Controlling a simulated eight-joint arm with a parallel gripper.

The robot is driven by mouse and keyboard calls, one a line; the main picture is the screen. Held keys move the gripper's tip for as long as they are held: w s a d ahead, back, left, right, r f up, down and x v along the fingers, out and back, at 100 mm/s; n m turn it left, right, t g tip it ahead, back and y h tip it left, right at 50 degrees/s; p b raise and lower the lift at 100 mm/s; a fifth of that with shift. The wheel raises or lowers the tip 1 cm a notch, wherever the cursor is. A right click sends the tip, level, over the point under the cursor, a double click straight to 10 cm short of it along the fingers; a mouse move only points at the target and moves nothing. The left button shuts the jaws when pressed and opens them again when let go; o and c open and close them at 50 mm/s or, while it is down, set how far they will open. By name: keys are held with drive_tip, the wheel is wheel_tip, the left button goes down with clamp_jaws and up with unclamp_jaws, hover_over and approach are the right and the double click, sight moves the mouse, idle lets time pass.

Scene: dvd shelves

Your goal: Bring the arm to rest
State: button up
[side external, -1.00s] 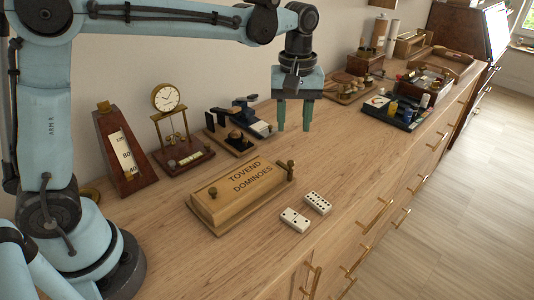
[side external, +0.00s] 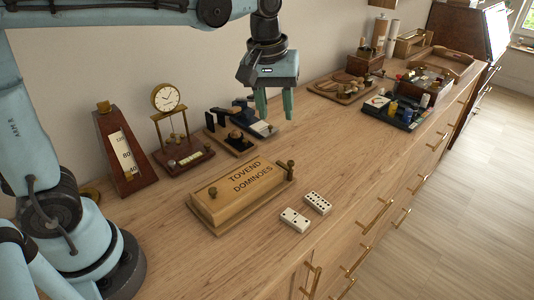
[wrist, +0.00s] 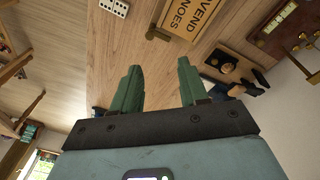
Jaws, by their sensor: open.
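My gripper (side external: 274,103) is open and empty in the side external view. It hangs in the air with its green fingers pointing down, above the back of the wooden top and beyond the dominoes box. In the wrist view my gripper (wrist: 158,82) shows two green fingers spread apart with nothing between them. The wooden dominoes box (side external: 238,195) lies on the top, closed, with lettering on its lid; part of it also shows in the wrist view (wrist: 190,12).
Two white dominoes (side external: 306,210) lie beside the box. A clock (side external: 167,98), a metronome-like wooden piece (side external: 121,150) and small desk instruments (side external: 232,138) stand along the wall. A dark tray (side external: 396,112) with small items lies farther right. The front right of the top is clear.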

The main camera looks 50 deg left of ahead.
drive_tip(key=s+a+f+m+t, duration=0.2)
drive_tip(key=s+m, duration=0.1)
drive_tip(key=s, duration=0.2)
drive_tip(key=s+a+f+m+t, duration=0.2)
drive_tip(key=s+f+m+t, duration=0.1)
drive_tip(key=s, duration=0.3)
drive_tip(key=shift+a+m, duration=0.3)
drive_tip(key=shift+m, duration=0.1)
drive_tip(key=shift+f, duration=0.1)
